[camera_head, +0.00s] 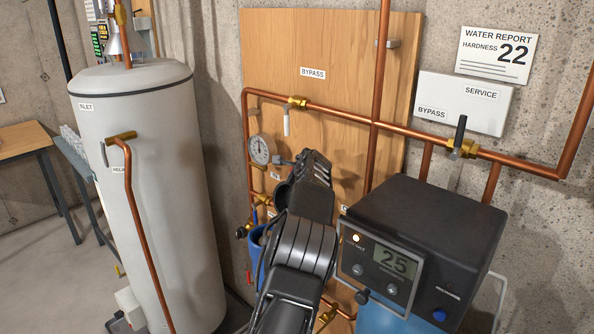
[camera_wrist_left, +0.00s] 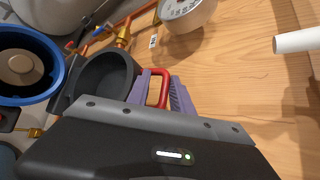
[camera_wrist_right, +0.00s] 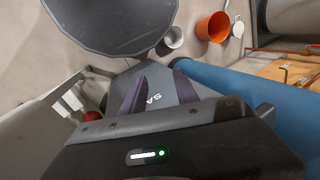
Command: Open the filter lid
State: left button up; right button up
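In the left wrist view, the filter lid (camera_wrist_left: 104,82) is a dark round cap with a red handle (camera_wrist_left: 161,88). The purple fingers of my left gripper (camera_wrist_left: 162,92) are on both sides of the handle and look shut on it. The cap is tilted, with its hollow side showing. Left of it is the blue filter housing (camera_wrist_left: 58,78), open at the top, with a beige cartridge (camera_wrist_left: 22,64) inside. The lid is off the housing. In the head view my left arm covers part of the blue housing (camera_head: 257,243). My right gripper (camera_wrist_right: 158,92) is open and empty above the floor.
A pressure gauge (camera_head: 262,149) and copper pipes (camera_head: 345,115) run close to the left gripper on the wooden board (camera_head: 325,45). A control box (camera_head: 425,235) stands to the right. In the right wrist view, an orange bucket (camera_wrist_right: 212,27) and a grey cup (camera_wrist_right: 172,38) are on the floor.

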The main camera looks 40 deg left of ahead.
pick_arm(q)
jog(key=shift+s+d+r+b, duration=0.15)
jog(key=shift+s+d+b, duration=0.15)
jog(key=shift+b, duration=0.15)
jog(key=b+v, duration=0.3)
jog(key=v, duration=0.4)
dwell(0.4)
